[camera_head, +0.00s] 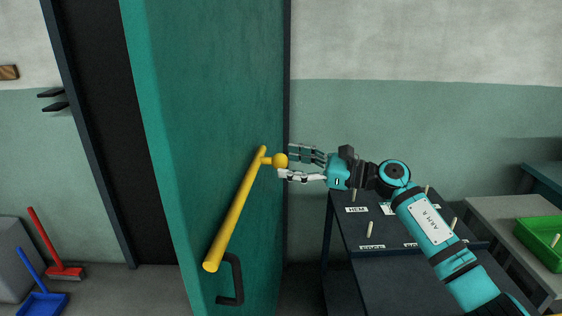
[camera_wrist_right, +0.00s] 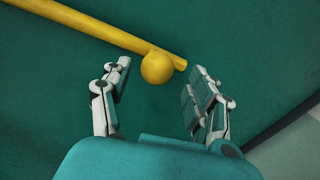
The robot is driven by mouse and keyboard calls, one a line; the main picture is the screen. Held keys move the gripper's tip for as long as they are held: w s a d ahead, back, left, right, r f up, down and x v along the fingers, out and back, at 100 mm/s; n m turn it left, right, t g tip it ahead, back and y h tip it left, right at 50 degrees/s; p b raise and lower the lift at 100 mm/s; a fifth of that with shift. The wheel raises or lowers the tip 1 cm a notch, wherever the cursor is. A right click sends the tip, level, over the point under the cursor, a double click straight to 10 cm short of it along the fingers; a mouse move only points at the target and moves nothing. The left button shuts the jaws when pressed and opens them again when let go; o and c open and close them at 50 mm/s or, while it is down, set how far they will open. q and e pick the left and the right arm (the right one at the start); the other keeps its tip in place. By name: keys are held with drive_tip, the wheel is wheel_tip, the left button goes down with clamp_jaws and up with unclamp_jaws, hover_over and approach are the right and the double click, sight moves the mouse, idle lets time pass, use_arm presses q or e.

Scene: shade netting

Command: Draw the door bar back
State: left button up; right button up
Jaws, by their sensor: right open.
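The door bar (camera_head: 235,212) is a long yellow rod lying aslant across the teal door (camera_head: 190,110). Its lower end is at the left, and a yellow ball knob (camera_head: 280,160) stands out near its upper end. My right gripper (camera_head: 289,162) is open, coming from the right, with its fingertips at the knob. In the right wrist view the knob (camera_wrist_right: 157,67) lies ahead between the tips of the spread fingers, with gaps showing on both sides. The bar (camera_wrist_right: 95,27) runs off to the upper left there. My left gripper is not in view.
A dark handle (camera_head: 234,280) sits on the door below the bar. A dark shelf unit (camera_head: 345,225) with labels and pegs stands under my right arm. A green tray (camera_head: 540,240) is at far right. A red broom (camera_head: 65,272) and blue dustpan (camera_head: 42,303) are at lower left.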

drive_tip(key=v, duration=0.8)
drive_tip(key=shift+s+d, duration=0.2)
drive_tip(key=shift+d, duration=0.15)
